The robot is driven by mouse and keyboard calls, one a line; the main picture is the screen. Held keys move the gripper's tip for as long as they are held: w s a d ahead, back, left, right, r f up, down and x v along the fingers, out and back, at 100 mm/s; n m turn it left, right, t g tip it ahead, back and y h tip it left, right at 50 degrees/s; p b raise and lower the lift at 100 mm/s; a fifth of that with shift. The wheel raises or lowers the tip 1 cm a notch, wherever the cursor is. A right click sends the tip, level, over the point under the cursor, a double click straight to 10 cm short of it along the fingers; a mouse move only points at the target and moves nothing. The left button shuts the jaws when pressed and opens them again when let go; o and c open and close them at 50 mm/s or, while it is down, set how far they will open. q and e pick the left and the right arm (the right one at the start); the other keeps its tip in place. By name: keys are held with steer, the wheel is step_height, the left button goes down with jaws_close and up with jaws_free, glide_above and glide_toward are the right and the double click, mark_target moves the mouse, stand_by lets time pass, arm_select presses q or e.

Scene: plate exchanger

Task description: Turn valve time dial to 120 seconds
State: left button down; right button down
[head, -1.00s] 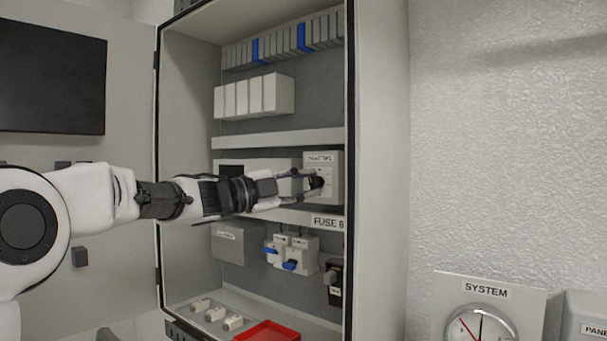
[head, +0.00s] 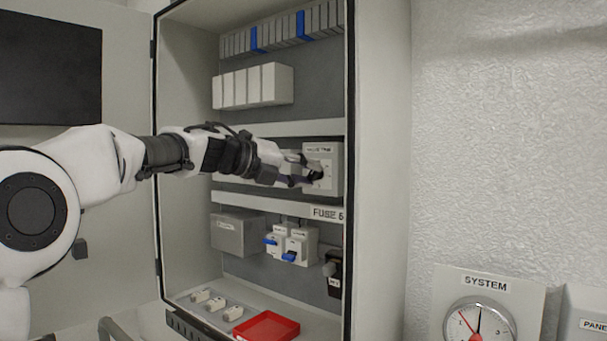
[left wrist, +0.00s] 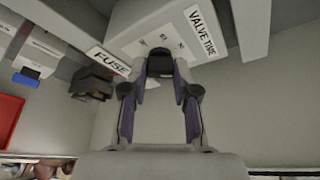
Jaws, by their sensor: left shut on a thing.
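The valve time box (head: 333,164) is a pale unit on the middle rail inside the open cabinet. Its "VALVE TIME" label also shows in the left wrist view (left wrist: 205,32). The black dial (head: 316,175) sits on its front face; in the left wrist view the dial (left wrist: 160,63) is between my fingertips. My left gripper (head: 308,178) is shut on the dial, coming in from the left. The dial's scale marks are partly hidden and too small to read. My right gripper is not in view.
Below are a "FUSE" label strip (head: 327,214), breakers with blue levers (head: 291,245), and a grey box (head: 237,234). A red tray (head: 267,327) and several small white parts (head: 215,304) lie on the cabinet floor. A "SYSTEM" gauge (head: 479,322) is at lower right.

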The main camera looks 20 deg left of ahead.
arm_select(q)
steer(key=shift+r+m+y, duration=0.35)
steer(key=shift+m+y, duration=0.25)
steer(key=shift+m, duration=0.3)
steer(key=c, duration=1.1)
jaws_free()
steer(key=shift+o, duration=1.1)
steer(key=shift+f, duration=0.1)
steer(key=shift+w+d+f, duration=0.15)
